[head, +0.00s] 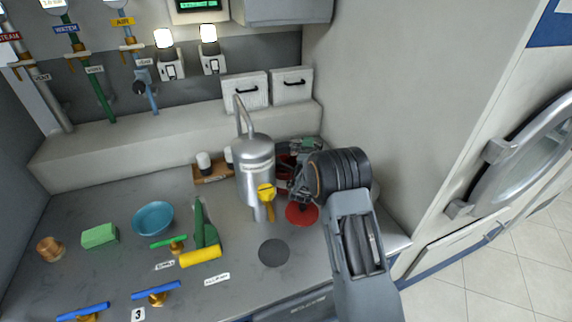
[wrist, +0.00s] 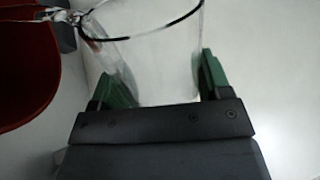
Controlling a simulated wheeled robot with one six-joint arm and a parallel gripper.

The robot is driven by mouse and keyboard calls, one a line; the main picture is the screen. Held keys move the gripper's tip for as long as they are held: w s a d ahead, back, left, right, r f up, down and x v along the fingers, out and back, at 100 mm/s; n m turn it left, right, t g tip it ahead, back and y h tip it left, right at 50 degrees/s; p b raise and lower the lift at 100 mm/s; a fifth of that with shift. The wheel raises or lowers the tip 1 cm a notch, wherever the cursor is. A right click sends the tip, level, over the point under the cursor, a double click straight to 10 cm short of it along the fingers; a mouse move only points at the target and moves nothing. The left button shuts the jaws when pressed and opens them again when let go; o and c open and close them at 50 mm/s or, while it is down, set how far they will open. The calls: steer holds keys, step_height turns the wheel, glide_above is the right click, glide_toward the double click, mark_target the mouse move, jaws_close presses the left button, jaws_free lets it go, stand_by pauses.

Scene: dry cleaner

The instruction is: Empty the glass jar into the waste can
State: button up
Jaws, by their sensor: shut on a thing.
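The clear glass jar (wrist: 155,55) stands between my gripper's green finger pads in the wrist view. Its dark-edged rim is at the top, with a wire clasp on the left. My gripper (wrist: 158,80) is shut on the jar; the jar looks empty, but I cannot tell for sure. A red open vessel (wrist: 25,65), probably the waste can, lies to the left of the jar in the wrist view. In the head view my gripper (head: 300,182) is beside this red can (head: 284,172), which is partly hidden behind a steel canister. I cannot make out the jar there.
The steel canister (head: 256,172) with a bent spout and yellow tap stands left of my gripper. A red disc (head: 302,215) and grey disc (head: 274,252) lie in front. A wall rises right.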

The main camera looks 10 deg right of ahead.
steer(key=shift+a+f+n, duration=0.15)
steer(key=shift+n, duration=0.65)
